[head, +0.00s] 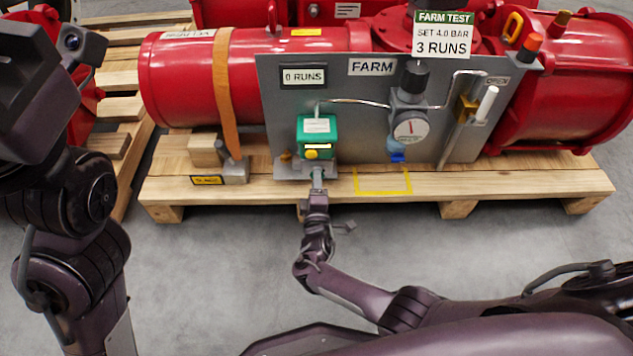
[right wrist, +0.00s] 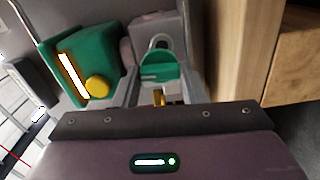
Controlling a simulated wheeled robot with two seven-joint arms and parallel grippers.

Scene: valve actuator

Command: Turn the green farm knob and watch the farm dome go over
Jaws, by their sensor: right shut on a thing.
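A green box (head: 318,130) with a lit strip and a yellow dome (head: 311,154) is mounted at the lower left of the grey FARM panel (head: 350,68). The box also shows in the right wrist view (right wrist: 85,50), with the yellow dome (right wrist: 97,87) beside the strip. The green knob (right wrist: 158,68) lies between my right gripper's fingers in the wrist view, under a grey loop. My right gripper (head: 318,178) is shut on it, just below the box. In the head view the gripper and box hide the knob. My left arm is at the left; its fingertips are not visible.
A pressure gauge (head: 410,130) with a black regulator knob, a blue fitting (head: 397,154) and a white-handled lever (head: 487,103) stand to the right. A counter sign (head: 303,76) reads 0 RUNS. The red actuator rests on a wooden pallet (head: 500,185); clear floor lies in front.

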